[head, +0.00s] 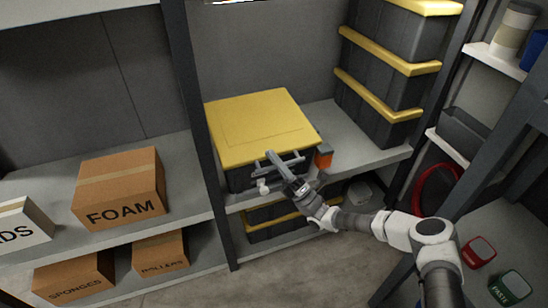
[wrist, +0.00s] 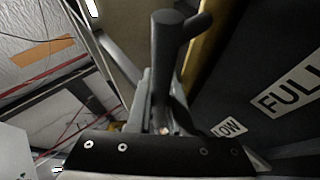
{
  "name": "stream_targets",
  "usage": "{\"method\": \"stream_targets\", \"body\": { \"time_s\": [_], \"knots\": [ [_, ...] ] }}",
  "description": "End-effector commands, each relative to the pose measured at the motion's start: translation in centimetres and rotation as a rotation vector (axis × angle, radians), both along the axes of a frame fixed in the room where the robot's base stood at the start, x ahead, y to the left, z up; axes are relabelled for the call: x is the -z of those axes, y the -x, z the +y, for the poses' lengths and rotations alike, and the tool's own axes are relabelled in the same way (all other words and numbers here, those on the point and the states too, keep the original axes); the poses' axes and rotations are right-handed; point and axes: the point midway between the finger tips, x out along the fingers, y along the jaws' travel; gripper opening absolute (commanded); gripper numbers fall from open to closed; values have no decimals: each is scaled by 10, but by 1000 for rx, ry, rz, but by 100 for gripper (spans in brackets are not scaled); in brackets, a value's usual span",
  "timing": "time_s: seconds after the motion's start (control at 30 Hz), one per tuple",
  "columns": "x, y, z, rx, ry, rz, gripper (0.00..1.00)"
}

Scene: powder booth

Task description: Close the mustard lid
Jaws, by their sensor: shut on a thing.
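The mustard lid (head: 262,122) lies over a dark box (head: 238,180) on the middle shelf, looking nearly flat. Whether a gap remains under its front edge I cannot tell. My gripper (head: 283,164) is at the lid's front edge, shut on a grey bar handle there. In the wrist view the grey handle (wrist: 165,50) rises between my fingers, beside the lid's mustard edge (wrist: 205,48). The box's dark front, with labels reading FULL and LOW, shows at the right of that view. My fingers hide part of the handle.
A stack of dark boxes with yellow lids (head: 385,65) stands right of the box. A small orange-and-grey object (head: 323,156) sits at the box's right corner. A dark shelf post (head: 190,110) is close on the left, with cardboard boxes (head: 120,188) beyond it.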

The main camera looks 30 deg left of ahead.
Motion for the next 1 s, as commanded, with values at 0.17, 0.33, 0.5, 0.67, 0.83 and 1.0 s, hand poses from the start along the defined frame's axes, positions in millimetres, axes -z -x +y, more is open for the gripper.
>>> {"method": "stream_targets", "body": {
  "time_s": [0.17,0.33,0.5,0.67,0.83,1.0],
  "knots": [
    [0,0,-3,-1,-4,1,33],
    [0,0,-2,-1,-4,0,48],
    [0,0,-2,-1,-3,0,48],
    [10,0,-12,1,0,1,48],
    [35,1,-38,1,1,1,48],
    [64,2,-69,3,1,2,48]
  ]
}}
